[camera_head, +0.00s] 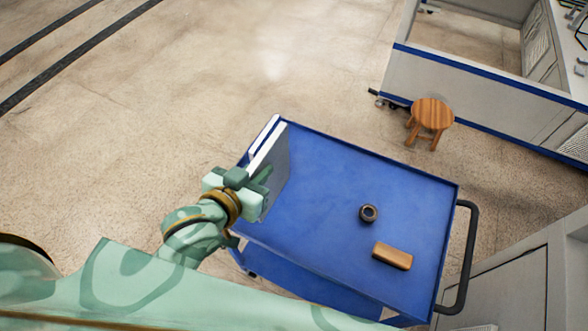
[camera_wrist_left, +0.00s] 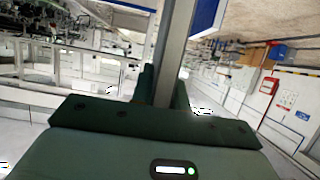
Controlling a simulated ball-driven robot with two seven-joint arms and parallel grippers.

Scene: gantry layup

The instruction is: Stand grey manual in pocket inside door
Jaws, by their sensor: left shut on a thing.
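The grey manual (camera_head: 277,172) stands upright over the left end of the blue cart, with its white page edge facing up. My left gripper (camera_head: 250,182) is shut on it. In the left wrist view the manual (camera_wrist_left: 175,55) runs edge-on between the fingers of the gripper (camera_wrist_left: 163,88). I cannot tell whether its lower edge touches the cart top. My right gripper is not in view. No door pocket can be made out in these frames.
The blue cart (camera_head: 330,200) carries a dark ring (camera_head: 368,213) and a tan block (camera_head: 392,256) on its right half. Its black handle (camera_head: 468,255) is at the right. A wooden stool (camera_head: 430,115) stands behind, near a white and blue cabinet (camera_head: 480,80). Open floor lies at the left.

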